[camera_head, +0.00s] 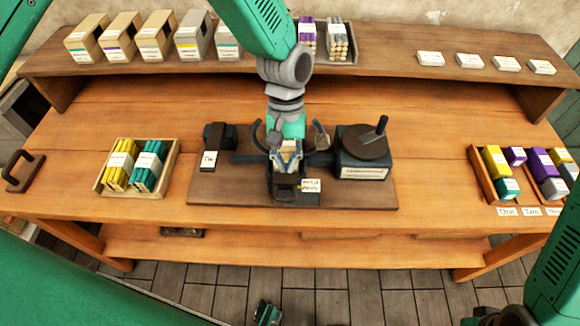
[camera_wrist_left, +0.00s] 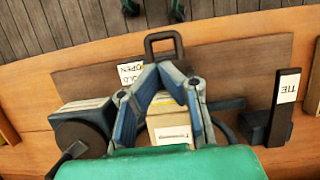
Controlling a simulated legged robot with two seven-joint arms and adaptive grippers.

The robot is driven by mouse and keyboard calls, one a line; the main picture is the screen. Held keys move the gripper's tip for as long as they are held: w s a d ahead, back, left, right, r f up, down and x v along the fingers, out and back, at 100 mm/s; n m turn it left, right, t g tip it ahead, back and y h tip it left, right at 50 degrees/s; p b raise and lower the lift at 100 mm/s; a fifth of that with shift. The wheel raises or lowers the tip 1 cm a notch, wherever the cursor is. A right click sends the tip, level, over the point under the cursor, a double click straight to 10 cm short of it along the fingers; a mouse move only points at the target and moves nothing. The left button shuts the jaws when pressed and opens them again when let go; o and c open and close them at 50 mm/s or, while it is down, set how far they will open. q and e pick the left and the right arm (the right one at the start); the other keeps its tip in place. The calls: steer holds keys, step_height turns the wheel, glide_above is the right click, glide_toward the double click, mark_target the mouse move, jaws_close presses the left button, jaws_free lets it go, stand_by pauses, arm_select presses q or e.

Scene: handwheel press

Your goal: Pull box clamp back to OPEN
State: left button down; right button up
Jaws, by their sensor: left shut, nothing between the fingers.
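The box clamp has a dark looped handle (camera_wrist_left: 164,43), standing at the front edge of the brown press board. In the head view the clamp (camera_head: 284,192) shows just below my left gripper (camera_head: 288,158). A small white label (camera_head: 311,186) beside it reads partly "HOLD" and "OPEN". My left gripper is shut, its fingertips (camera_wrist_left: 160,74) meeting just behind the handle loop in the wrist view. I cannot tell whether they touch it. A cream box (camera_wrist_left: 170,130) with a white label shows under and between the fingers, partly hidden. My right gripper is not clearly visible.
A dark round-topped unit with a crank (camera_head: 363,152) stands right of the clamp. A black post labelled "TIE" (camera_head: 209,160) stands left. A tray of yellow and teal bundles (camera_head: 172,168) is further left. Coloured boxes (camera_head: 497,160) sit at right. The table's front strip is clear.

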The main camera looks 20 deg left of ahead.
arm_select(q)
steer(key=shift+d+v, duration=0.2)
steer(key=shift+v, duration=0.9)
steer(key=shift+a+r, duration=0.1)
steer(key=shift+r, duration=0.25)
arm_select(e)
steer(key=shift+w+d+f, duration=0.1)
steer(key=shift+w+d, duration=0.1)
steer(key=shift+d, duration=0.15)
arm_select(q)
steer(key=shift+a, duration=0.25)
arm_select(e)
steer(key=shift+a, duration=0.35)
arm_select(q)
steer(key=shift+f, duration=0.15)
